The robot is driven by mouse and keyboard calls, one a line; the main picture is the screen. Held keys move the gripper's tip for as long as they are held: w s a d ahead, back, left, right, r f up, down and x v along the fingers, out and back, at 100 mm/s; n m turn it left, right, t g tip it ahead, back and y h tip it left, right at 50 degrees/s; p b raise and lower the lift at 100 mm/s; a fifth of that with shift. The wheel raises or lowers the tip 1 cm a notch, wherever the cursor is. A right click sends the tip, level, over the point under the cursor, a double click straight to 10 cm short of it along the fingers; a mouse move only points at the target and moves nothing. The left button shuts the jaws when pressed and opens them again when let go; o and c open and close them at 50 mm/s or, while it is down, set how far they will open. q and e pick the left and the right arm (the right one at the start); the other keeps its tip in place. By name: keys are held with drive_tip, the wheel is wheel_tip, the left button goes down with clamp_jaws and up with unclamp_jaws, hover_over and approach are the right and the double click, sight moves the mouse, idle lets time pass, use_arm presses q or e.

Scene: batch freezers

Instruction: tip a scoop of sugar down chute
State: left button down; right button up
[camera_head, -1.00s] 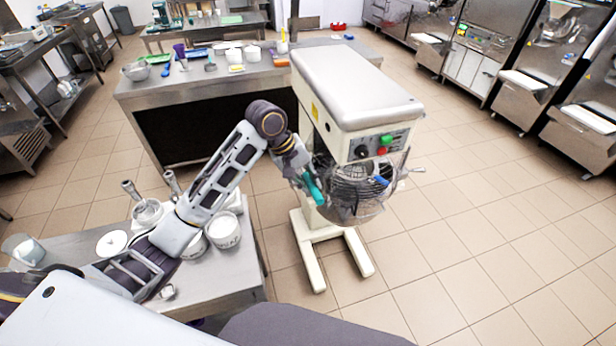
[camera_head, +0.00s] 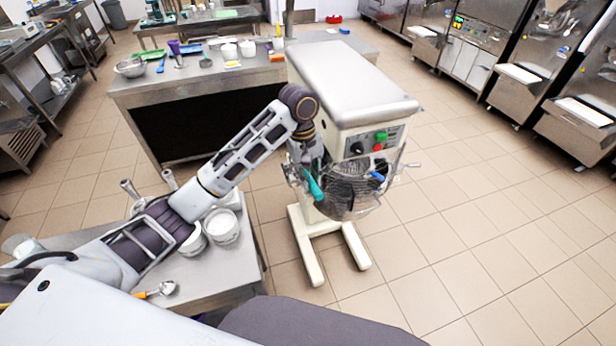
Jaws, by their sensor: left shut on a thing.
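My left gripper (camera_head: 306,172) is at the left side of the mixer's bowl guard, shut on a scoop whose teal handle (camera_head: 314,187) shows slanting down. The scoop's head is not clear against the steel and wire, so I cannot tell whether it holds sugar or is tilted to pour. The white planetary mixer (camera_head: 350,90) stands upright, with its wire guard and bowl (camera_head: 350,190) at its front. I cannot make out the chute for certain among the guard parts. A tub of white contents (camera_head: 222,226) stands on the near steel table. My right gripper is not in view.
The near steel table (camera_head: 225,280) also holds a second white tub (camera_head: 194,240) and an orange-handled spoon (camera_head: 160,289). A long steel counter (camera_head: 135,92) with bowls and utensils stands behind the mixer's left side. The tiled floor right of the mixer is clear.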

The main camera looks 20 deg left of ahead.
use_arm(q)
drive_tip(key=shift+w+r+g+y, duration=0.1)
drive_tip(key=shift+w+g+y, duration=0.05)
drive_tip(key=shift+g+y, duration=0.15)
drive_tip(key=shift+r, duration=1.15)
